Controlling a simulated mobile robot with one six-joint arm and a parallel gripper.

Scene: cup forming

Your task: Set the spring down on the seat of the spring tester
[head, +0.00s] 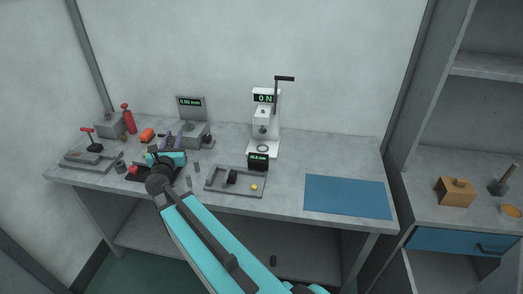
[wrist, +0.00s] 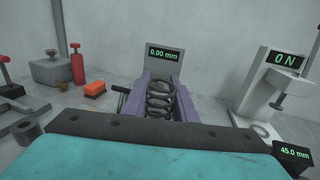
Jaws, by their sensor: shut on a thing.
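The dark coil spring (wrist: 160,99) stands upright between the two purple fingers of my gripper (wrist: 161,84) in the wrist view. My gripper is shut on it. In the head view my gripper (head: 170,141) is at the left part of the bench, and I cannot make out the spring clearly there. The spring tester (head: 263,116), white with a "0 N" display and a side lever, stands at the back middle, to the right of my gripper. It also shows at the right in the wrist view (wrist: 266,85). Its round seat (wrist: 261,131) looks bare.
A grey gauge (head: 190,104) reading 0.00 mm stands behind my gripper. A grey tray (head: 218,189) and a small 45.0 mm display (head: 258,158) are in front of the tester. A red bottle (head: 128,119) and an orange block (head: 147,134) are left. The blue mat (head: 347,196) is clear.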

